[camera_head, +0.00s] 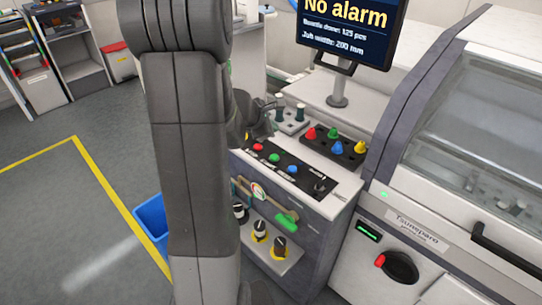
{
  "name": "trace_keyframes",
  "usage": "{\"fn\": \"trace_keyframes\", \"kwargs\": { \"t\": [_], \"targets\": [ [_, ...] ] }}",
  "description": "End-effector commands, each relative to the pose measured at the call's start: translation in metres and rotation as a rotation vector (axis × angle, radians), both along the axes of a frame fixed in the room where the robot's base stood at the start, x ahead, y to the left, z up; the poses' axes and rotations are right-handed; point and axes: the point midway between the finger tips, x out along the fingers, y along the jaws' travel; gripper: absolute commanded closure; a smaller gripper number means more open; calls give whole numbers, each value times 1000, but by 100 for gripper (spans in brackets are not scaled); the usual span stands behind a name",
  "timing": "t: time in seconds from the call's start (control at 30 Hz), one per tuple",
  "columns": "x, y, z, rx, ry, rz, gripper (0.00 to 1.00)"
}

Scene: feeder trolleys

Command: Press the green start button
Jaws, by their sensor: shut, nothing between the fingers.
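A green button (274,157) sits on a black control panel (315,181) on top of a grey and white cabinet. It lies between a red button (260,146) and a blue button (292,168) in a slanting row. The panel's lettering is too small to read. My gripper (269,127) is dark, shut and empty, above and behind the panel's left end. It appears apart from the green button, but its height is hard to judge. My arm hides the left part of the cabinet.
A block with red, green, blue and yellow pegs (347,151) stands behind the panel. A monitor (345,30) reading "No alarm" stands behind it. A machine (430,235) stands at right.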

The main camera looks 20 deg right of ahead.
Motion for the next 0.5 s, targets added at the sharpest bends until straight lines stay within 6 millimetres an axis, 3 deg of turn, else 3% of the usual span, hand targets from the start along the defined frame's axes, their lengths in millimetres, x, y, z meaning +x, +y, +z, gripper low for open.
{"fn": "trace_keyframes", "kwargs": {
  "t": [0.27, 0.5],
  "targets": [
    [0, 0, -6, 0, 1, -1, 100],
    [-1, 0, -32, 1, 2, -1, 100]
  ]
}}
